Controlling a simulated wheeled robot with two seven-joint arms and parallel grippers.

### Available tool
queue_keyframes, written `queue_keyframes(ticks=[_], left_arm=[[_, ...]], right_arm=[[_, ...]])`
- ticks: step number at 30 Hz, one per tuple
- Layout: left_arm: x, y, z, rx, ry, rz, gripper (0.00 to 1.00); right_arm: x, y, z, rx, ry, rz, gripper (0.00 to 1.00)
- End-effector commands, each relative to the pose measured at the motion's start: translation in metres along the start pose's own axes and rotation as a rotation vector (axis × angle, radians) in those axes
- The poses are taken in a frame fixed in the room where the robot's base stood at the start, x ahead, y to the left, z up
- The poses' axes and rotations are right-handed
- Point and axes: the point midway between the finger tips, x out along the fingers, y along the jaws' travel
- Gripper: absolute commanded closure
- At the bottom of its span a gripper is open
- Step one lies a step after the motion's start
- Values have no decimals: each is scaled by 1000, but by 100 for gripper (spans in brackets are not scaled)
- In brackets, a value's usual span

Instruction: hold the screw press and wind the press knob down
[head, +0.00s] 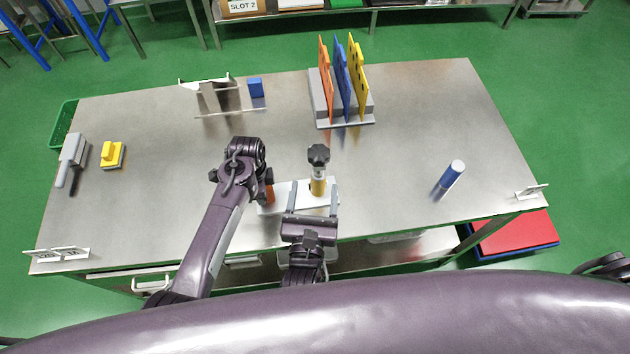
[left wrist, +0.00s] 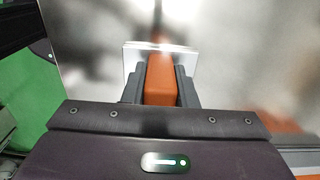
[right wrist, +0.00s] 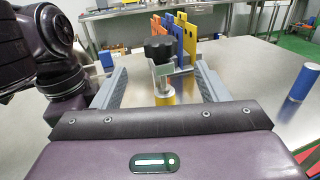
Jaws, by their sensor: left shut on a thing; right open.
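The screw press has a black lobed knob (head: 319,153) on a metal screw above a yellow cylinder (head: 318,187), on a pale base plate (head: 290,190). An orange upright grip (head: 269,192) stands at the base's left end. My left gripper (left wrist: 160,72) is shut on this orange grip (left wrist: 162,84), seen between its fingers in the left wrist view. In the head view my left arm partly hides it. My right gripper (head: 313,190) is open. In the right wrist view its fingers (right wrist: 160,76) point toward the press on either side, with the knob (right wrist: 158,50) apart from them.
A grey rack (head: 320,100) with orange, blue and yellow boards stands behind the press. A blue cylinder (head: 452,173) is at right. A metal stand (head: 214,97) and a blue block (head: 255,87) are at back left. A yellow block (head: 111,155) is at far left.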

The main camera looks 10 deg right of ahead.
Motion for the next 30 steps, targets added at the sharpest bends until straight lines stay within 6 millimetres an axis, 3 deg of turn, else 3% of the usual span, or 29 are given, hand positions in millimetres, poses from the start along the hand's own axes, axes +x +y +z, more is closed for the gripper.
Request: queue_keyframes(ticks=[9, 10, 15, 25, 30], left_arm=[[1, 1, 0, 1, -1, 2, 100], [1, 1, 0, 2, -1, 2, 72], [0, 0, 0, 1, -1, 1, 50], [-3, 0, 0, 0, 0, 0, 49], [-25, -1, 0, 2, 0, -3, 49]], right_arm=[[0, 0, 0, 0, 0, 0, 33], [0, 0, 0, 0, 0, 0, 33], [0, 0, 0, 0, 0, 0, 33], [0, 0, 0, 0, 0, 0, 33], [0, 0, 0, 0, 0, 0, 33]])
